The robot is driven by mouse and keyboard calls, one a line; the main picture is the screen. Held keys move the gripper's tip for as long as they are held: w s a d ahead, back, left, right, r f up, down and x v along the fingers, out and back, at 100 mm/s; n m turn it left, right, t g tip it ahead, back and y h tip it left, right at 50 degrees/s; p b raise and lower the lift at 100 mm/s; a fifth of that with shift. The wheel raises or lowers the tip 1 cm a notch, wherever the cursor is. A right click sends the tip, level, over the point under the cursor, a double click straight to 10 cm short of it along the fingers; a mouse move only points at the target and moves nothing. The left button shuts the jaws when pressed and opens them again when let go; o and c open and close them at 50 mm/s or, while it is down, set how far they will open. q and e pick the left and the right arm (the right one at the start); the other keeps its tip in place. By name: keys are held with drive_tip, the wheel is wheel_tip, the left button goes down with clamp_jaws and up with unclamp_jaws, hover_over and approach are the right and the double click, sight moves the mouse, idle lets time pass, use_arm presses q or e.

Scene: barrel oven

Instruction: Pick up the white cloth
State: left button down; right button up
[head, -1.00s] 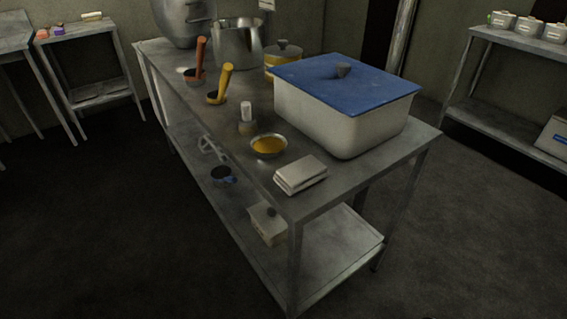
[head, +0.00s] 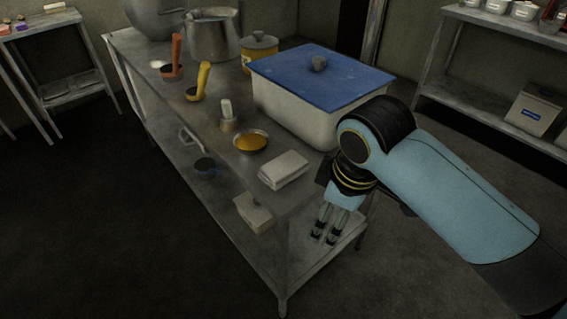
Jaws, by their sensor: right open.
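The white cloth (head: 284,170) lies folded on the near end of the steel table's top (head: 222,143). It is close to the front edge, in front of a large white box. My right gripper (head: 324,238) comes in from the right on a blue and black arm. Its fingers point down and are open, with nothing between them. In the picture it is below and right of the cloth, apart from it, off the near end of the table. My left gripper is not in view.
A white box with a blue lid (head: 322,76) stands behind the cloth. A bowl of orange-yellow content (head: 250,141) and a small shaker (head: 227,117) stand to its left. Red (head: 174,54) and yellow (head: 203,79) ladles are farther back. A lidded box (head: 253,212) sits on the lower shelf.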

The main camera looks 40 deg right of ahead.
sight(281, 166)
drive_tip(key=w+r+n, duration=0.1)
drive_tip(key=w+n, duration=0.3)
drive_tip(key=w, duration=0.2)
drive_tip(key=w+d+r+n+g, duration=0.1)
drive_tip(key=w+r+n, duration=0.1)
drive_tip(key=w+n, duration=0.2)
drive_tip(key=w+r+n+g, duration=0.1)
drive_tip(key=w+r+n, duration=0.1)
drive_tip(key=w+n, duration=0.3)
drive_tip(key=shift+w+d+r+y, duration=0.1)
drive_tip(key=shift+w+y, duration=0.1)
drive_tip(key=shift+w, duration=0.55)
drive_tip(key=shift+w+d+r+y, duration=0.1)
drive_tip(key=shift+w+y, duration=0.1)
drive_tip(key=shift+w, duration=0.5)
wheel_tip(281, 166, down, 10)
drive_tip(key=shift+w+r, duration=0.1)
drive_tip(key=shift+w, duration=0.05)
drive_tip(key=c, duration=1.3)
drive_tip(key=shift+o, duration=0.2)
drive_tip(key=shift+r, duration=0.1)
